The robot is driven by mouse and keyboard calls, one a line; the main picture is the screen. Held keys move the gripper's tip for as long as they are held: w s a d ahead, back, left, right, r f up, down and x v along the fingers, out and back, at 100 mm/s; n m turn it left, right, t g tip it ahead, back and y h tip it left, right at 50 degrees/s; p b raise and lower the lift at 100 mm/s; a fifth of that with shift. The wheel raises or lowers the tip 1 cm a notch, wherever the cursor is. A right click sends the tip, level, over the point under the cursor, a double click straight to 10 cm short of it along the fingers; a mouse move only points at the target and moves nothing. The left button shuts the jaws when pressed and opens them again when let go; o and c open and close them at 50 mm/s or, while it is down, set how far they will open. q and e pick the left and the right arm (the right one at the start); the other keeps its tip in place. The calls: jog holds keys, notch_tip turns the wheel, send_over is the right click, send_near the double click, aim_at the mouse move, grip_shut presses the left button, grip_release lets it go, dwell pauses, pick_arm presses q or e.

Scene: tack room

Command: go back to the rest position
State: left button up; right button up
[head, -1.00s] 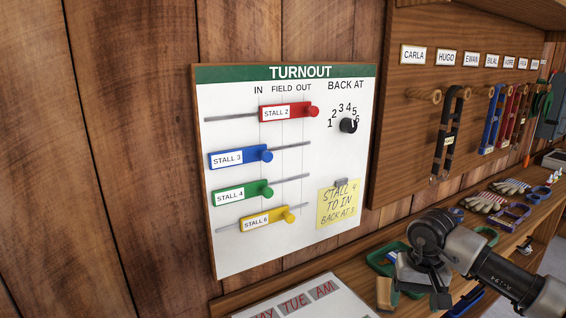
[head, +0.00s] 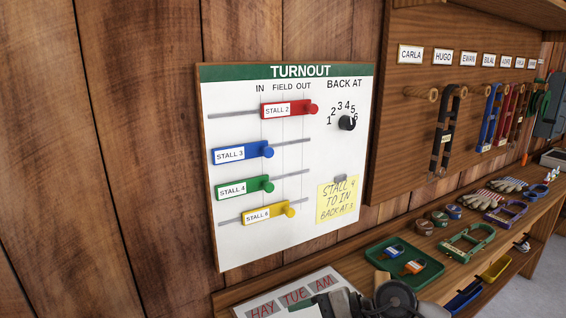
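My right gripper (head: 342,303) is low at the bottom edge, over the counter in front of the board, partly cut off by the frame. Whether its fingers are open is unclear. My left gripper is out of view. The white TURNOUT board (head: 235,240) hangs on the wall, apart from my gripper. Its red STALL 2 slider (head: 290,109) is near OUT. The blue STALL 3 (head: 243,152) and green STALL 4 (head: 245,187) sliders have their knobs near IN. The yellow STALL 6 slider (head: 268,213) is near FIELD. The black BACK AT dial (head: 346,123) has its mark towards 5 or 6.
A yellow note (head: 338,200) is on the board. A HAY TUE AM sheet (head: 250,311) lies below it. Straps hang from pegs at right.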

notch_tip(320, 180, up, 7)
jog(key=s+a+m+t+y, duration=0.25)
jog(key=m+t+y, duration=0.4)
jog(key=m, duration=0.75)
jog(key=s+d+f+m+t+h, duration=0.1)
jog(key=d+f+m+t+h, duration=0.5)
jog(key=m, duration=1.2)
jog(key=s+d+f+m+t+h, duration=0.1)
jog(key=d+f+m+t+h, duration=0.2)
jog(key=d+f+m+h, duration=0.85)
jog(key=s+d+f+m+g+h, duration=0.1)
jog(key=s+f+m+g, duration=0.2)
jog(key=s+m+g, duration=0.5)
jog(key=s+f+m+g+h, duration=0.1)
jog(key=s+f+m+g, duration=0.3)
jog(key=s+m, duration=0.7)
notch_tip(320, 180, down, 21)
jog(key=s+n+g+p, duration=0.1)
jog(key=n+g+p, duration=0.1)
jog(key=p, duration=0.3)
jog(key=s+d+f+p, duration=0.3)
jog(key=s+f, duration=0.8)
jog(key=s, duration=0.5)
jog(key=shift+f+g+p, duration=0.2)
jog(key=shift+g+p, duration=0.15)
jog(key=shift+g, duration=0.1)
jog(key=shift+s+d, duration=0.1)
